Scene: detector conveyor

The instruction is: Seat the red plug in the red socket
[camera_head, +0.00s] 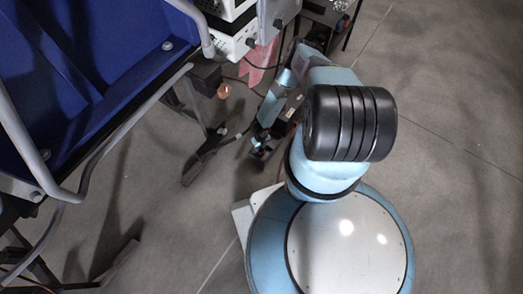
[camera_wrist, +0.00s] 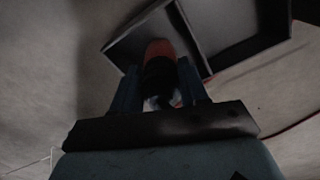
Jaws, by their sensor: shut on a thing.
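In the wrist view my gripper (camera_wrist: 158,68) is shut on the red plug (camera_wrist: 159,48). The plug shows a rounded red-orange end and a dark ribbed body between the two blue-grey fingers. The red end points away from the wrist, in front of a dark open frame. I cannot make out the plug in the head view, where my arm hangs down near the middle. I cannot identify the red socket with certainty in either view.
The dark tray-like frame (camera_wrist: 212,52) has raised edges and a divider near the plug. In the head view a blue conveyor (camera_head: 60,90) with grey rails fills the left. White equipment boxes (camera_head: 237,42) stand at the top. Open grey floor (camera_head: 450,110) lies to the right.

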